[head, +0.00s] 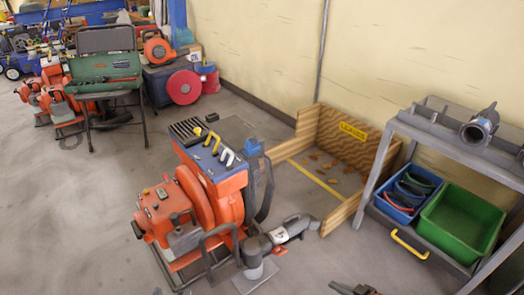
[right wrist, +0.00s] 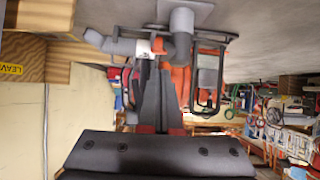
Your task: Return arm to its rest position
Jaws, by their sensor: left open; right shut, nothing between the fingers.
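My right gripper (head: 343,287) shows at the bottom edge of the head view, dark with red parts. In the right wrist view its two dark fingers (right wrist: 160,72) are together, with nothing between them. It is in front of the orange aerator machine (head: 212,190) and apart from it in the head view. Only a small dark tip of my left gripper (head: 157,291) shows at the bottom edge of the head view; it is open, and the rest is out of frame. Most of both arms is hidden.
A grey pipe (head: 292,228) juts from the machine's right side. A wooden leaf bin (head: 345,213) stands behind it. A grey cart (head: 372,178) with a green tub (head: 456,226) and blue bin (head: 401,200) is at right. Floor is free at lower left.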

